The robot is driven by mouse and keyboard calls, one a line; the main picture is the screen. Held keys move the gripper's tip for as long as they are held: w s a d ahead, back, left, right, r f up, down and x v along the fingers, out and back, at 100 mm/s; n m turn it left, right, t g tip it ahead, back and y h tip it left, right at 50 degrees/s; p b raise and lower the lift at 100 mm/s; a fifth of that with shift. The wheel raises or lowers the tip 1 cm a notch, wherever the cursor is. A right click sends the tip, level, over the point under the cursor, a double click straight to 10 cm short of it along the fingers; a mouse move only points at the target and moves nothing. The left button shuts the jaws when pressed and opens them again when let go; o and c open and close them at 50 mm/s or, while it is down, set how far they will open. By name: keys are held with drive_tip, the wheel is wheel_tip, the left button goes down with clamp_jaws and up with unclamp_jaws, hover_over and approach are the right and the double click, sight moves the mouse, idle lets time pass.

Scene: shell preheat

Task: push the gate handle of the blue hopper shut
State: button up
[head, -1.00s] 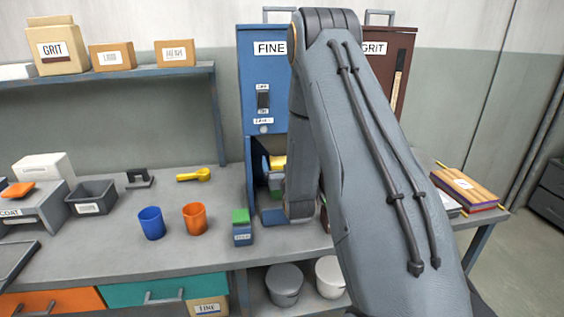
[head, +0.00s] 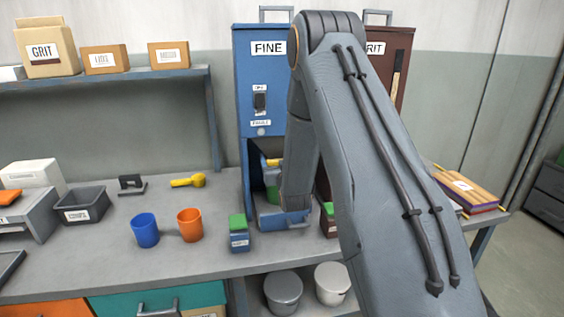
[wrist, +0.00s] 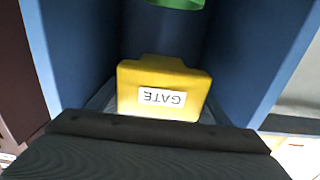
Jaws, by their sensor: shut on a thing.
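The blue hopper (head: 262,85) with the FINE label stands at the back of the bench, its lower bay open at the front. Its yellow gate handle (head: 273,162) shows only as a small piece beside my arm. In the wrist view the gate handle (wrist: 165,82) is close up, with an upside-down GATE label, between blue walls. My gripper (wrist: 160,122) is the dark shape along the bottom and is shut on the handle; its fingertips are not clearly seen. A green container (head: 271,192) is in the bay, and a green edge (wrist: 178,4) tops the wrist view.
A brown GRIT hopper (head: 400,60) stands right of the blue one, partly behind my arm. A green-topped block (head: 238,235), an orange cup (head: 190,225) and a blue cup (head: 145,231) stand left of the bay. Open bench lies in front of the cups.

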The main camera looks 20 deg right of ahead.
drive_tip(key=shift+w+d+r, duration=0.1)
drive_tip(key=o, duration=1.5)
drive_tip(key=s, duration=0.2)
drive_tip(key=s+a+b, duration=0.1)
drive_tip(key=s, duration=0.2)
drive_tip(key=s+b, duration=0.1)
drive_tip(key=s, duration=0.1)
drive_tip(key=shift+s+a, duration=0.25)
drive_tip(key=shift+s, duration=0.05)
